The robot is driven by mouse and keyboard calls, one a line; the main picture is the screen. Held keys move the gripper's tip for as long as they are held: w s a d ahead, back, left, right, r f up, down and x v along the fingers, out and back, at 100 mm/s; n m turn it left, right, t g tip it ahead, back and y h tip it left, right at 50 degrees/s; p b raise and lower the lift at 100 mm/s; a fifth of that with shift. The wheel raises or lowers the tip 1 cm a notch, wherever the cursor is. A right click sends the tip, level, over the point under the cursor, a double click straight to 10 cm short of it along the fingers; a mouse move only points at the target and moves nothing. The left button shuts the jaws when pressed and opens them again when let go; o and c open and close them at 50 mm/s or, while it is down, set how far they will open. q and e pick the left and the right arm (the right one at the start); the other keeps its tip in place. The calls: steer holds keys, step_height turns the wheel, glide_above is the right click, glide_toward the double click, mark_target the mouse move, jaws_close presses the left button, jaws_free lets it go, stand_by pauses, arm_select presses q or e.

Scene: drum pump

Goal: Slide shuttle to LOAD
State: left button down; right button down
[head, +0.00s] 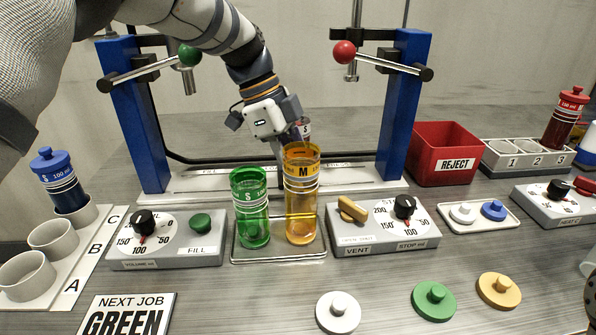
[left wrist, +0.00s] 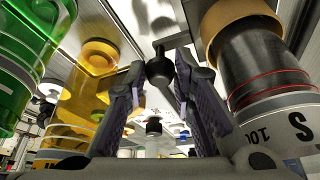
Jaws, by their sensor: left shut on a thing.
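My left gripper (head: 298,150) reaches down behind the orange cylinder marked M (head: 301,205), which hides its fingertips in the head view. In the left wrist view its two purple-padded fingers (left wrist: 160,85) are shut on a dark round knob (left wrist: 160,67), which looks like the shuttle's handle. A dark cylinder with a tan end and an S 100 label (left wrist: 262,75) is close to the right of the fingers. The pale rail (head: 175,183) runs between two blue posts, with a FILL label at its left. The shuttle body is mostly hidden.
A green cylinder marked S (head: 251,205) stands beside the orange one on a tray (head: 278,254) in front of the rail. The VOLUME box (head: 166,255) and VENT/STOP box (head: 383,245) flank it. Red REJECT bin (head: 440,150) is right. A NEXT JOB GREEN card (head: 128,312) lies front left.

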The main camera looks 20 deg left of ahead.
arm_select(q)
steer(key=c, duration=1.6)
jaws_free()
steer(key=shift+c, duration=0.2)
steer(key=v, duration=0.7)
steer(key=shift+r, duration=0.25)
steer(key=shift+o, duration=0.3)
steer(key=shift+a, duration=0.1)
